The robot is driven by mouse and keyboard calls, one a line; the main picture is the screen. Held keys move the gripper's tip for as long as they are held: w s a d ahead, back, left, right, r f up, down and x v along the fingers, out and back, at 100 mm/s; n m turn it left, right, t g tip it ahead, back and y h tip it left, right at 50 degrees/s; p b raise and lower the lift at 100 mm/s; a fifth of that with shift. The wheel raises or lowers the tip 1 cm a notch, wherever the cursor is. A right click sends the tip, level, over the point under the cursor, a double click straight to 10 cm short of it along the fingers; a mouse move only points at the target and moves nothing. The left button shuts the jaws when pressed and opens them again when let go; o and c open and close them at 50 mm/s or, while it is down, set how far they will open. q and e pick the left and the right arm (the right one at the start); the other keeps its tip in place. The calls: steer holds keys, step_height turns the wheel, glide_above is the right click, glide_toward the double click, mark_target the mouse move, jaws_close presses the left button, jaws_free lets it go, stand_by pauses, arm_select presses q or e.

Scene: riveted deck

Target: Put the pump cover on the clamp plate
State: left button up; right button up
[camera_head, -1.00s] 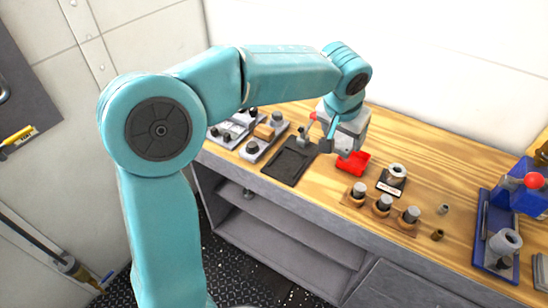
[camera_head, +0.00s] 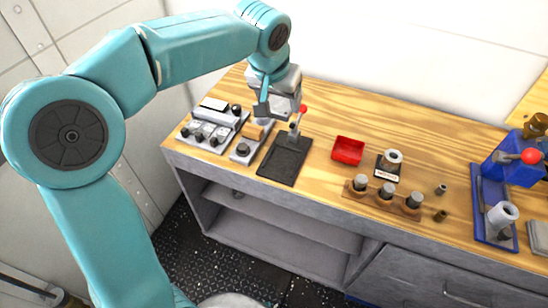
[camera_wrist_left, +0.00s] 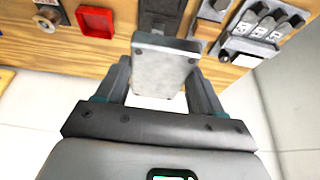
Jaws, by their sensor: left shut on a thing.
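My left gripper (camera_head: 272,108) is shut on a flat grey plate, the pump cover (camera_wrist_left: 165,68), which stands out between the two fingers in the left wrist view. In the head view the cover is hard to make out against the gripper. The black clamp plate (camera_head: 284,162) lies on the bench, with a red-tipped toggle clamp (camera_head: 295,127) at its back edge. The gripper is above the bench, behind and slightly left of the plate, and the cover is apart from it. Part of the clamp plate shows in the left wrist view (camera_wrist_left: 160,12). My right gripper is not in view.
A red tray (camera_head: 348,150) is right of the clamp plate, with a ringed part on a labelled stand (camera_head: 391,163) beyond it. A wooden rack (camera_head: 384,198) holds grey cylinders. Grey fixtures (camera_head: 213,125) stand at left. A blue press (camera_head: 512,162) is at right.

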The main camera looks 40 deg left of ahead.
arm_select(q)
step_height(320, 180, down, 15)
steer(key=shift+d+r+b, duration=0.15)
steer(key=shift+b, duration=0.35)
step_height(320, 180, down, 4)
steer(key=shift+f+b, duration=0.15)
steer(key=shift+b, duration=0.15)
steer(key=shift+w+f, duration=0.15)
steer(key=shift+f, duration=0.1)
steer(key=shift+f+b, duration=0.35)
steer(key=shift+b, duration=0.1)
steer(key=shift+f, duration=0.1)
steer(key=shift+f+b, duration=0.1)
steer(key=shift+b, duration=0.35)
